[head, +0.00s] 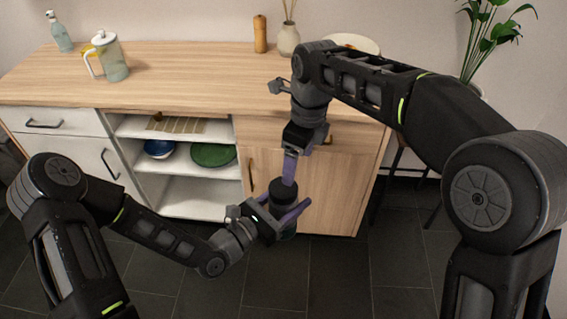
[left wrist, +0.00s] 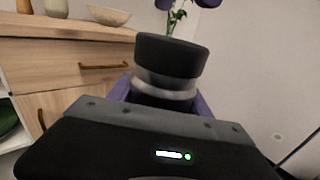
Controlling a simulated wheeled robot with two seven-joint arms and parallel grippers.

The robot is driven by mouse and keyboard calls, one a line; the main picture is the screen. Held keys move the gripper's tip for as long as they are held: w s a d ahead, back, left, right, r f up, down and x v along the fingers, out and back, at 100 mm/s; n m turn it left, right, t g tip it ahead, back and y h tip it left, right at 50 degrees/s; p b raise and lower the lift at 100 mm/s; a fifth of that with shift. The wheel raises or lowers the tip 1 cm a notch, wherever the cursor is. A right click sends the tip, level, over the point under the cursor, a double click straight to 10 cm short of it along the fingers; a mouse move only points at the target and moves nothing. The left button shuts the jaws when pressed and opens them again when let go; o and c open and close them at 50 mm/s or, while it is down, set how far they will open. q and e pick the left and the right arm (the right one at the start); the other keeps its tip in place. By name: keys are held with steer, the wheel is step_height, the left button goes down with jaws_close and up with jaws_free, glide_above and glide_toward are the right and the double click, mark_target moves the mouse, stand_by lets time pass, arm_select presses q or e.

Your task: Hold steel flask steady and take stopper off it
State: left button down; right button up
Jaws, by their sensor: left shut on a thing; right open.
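The steel flask (left wrist: 165,86) shows in the left wrist view as a bright metal band with a darker part under it. Its wide black stopper (left wrist: 172,56) sits on top. In the head view the dark stopper (head: 282,190) is seen from above, and the flask body is mostly hidden. My left gripper (head: 287,214) is shut around the flask, with purple fingers on both sides. My right gripper (head: 290,168) is open just above the stopper, pointing down. Its purple fingertips show at the top of the left wrist view, apart from the stopper.
A wooden counter (head: 200,75) with drawers and open shelves stands behind. It bears a glass pitcher (head: 110,62), a spray bottle (head: 60,35), a wooden mill (head: 260,35) and a vase (head: 288,40). A plant (head: 490,30) is at the right. The dark tiled floor (head: 340,280) looks clear.

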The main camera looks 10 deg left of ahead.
mark_target(284, 187)
steer(key=shift+h, duration=0.5)
steer(key=s+a, duration=0.1)
steer(key=s+a+r, duration=0.1)
steer(key=s+a, duration=0.1)
steer(key=shift+s+r, duration=0.1)
steer(key=shift+r, duration=0.15)
steer(key=shift+f, duration=0.15)
steer(key=shift+f, duration=3.9)
steer(key=shift+c, duration=0.2)
